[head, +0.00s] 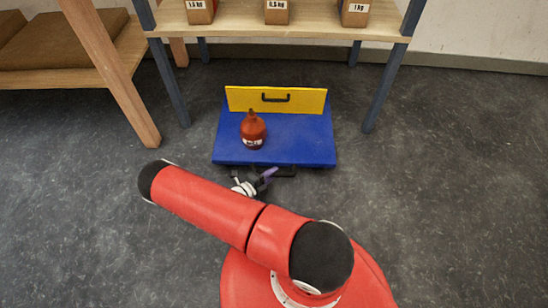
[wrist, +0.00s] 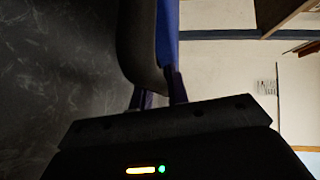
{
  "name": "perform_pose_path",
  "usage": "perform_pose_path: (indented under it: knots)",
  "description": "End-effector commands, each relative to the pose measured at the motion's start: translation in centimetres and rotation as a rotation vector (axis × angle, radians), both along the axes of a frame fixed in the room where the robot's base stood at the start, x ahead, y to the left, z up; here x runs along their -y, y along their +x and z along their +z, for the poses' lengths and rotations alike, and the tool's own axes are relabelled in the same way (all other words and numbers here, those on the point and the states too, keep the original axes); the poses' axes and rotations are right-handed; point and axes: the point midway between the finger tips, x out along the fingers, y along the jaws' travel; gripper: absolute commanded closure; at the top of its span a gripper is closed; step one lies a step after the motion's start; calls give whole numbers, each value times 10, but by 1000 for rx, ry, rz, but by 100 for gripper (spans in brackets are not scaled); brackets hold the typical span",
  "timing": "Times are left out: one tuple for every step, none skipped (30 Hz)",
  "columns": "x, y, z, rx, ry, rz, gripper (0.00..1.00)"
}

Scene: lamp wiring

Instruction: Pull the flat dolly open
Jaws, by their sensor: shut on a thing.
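The flat dolly (head: 300,145) is a low blue platform on the floor, partly under the wooden shelf. A yellow upright panel (head: 305,98) with a black handle stands along its far side. A red-brown bottle (head: 253,130) with a white label stands on the platform. My gripper (head: 269,173) is at the platform's near edge, with purple fingers, shut on a dark front handle (head: 286,172). In the wrist view the fingers (wrist: 159,92) close around this dark handle (wrist: 138,45), with a blue strip of the dolly (wrist: 167,35) beside it. My arm hides part of the floor in front.
The shelf (head: 320,30) above carries several labelled brown boxes, and its grey legs (head: 380,88) stand on both sides of the dolly. A wooden bench leg (head: 120,90) is at left. The dark floor (head: 450,170) is clear at right.

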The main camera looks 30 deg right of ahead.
Motion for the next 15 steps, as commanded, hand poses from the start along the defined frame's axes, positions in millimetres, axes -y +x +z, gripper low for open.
perform_pose_path:
  knots:
    - [-5, -9, 1, -3, -1, -1, 100]
    - [-8, -14, 1, -2, -1, -1, 100]
    - [-11, -19, 1, -2, -1, -2, 100]
    - [-13, -23, 1, -2, -1, -1, 100]
    - [-15, -26, 0, -1, 1, -1, 100]
    - [-18, -29, 0, -1, 1, -1, 100]
    - [-19, -32, 0, -1, 1, -1, 100]
    - [-20, -34, 0, -1, 0, -2, 100]
    - [-22, -37, 0, 0, 1, -2, 100]
    - [-23, -39, 0, 0, 1, -2, 100]
    - [-24, -40, 0, 1, 1, -2, 100]
    - [-25, -41, 0, 1, 1, -2, 100]
    - [-25, -42, 0, 1, 1, -2, 100]
    - [-26, -43, 0, 1, 1, -2, 100]
    - [-26, -43, 0, 1, 1, -2, 100]
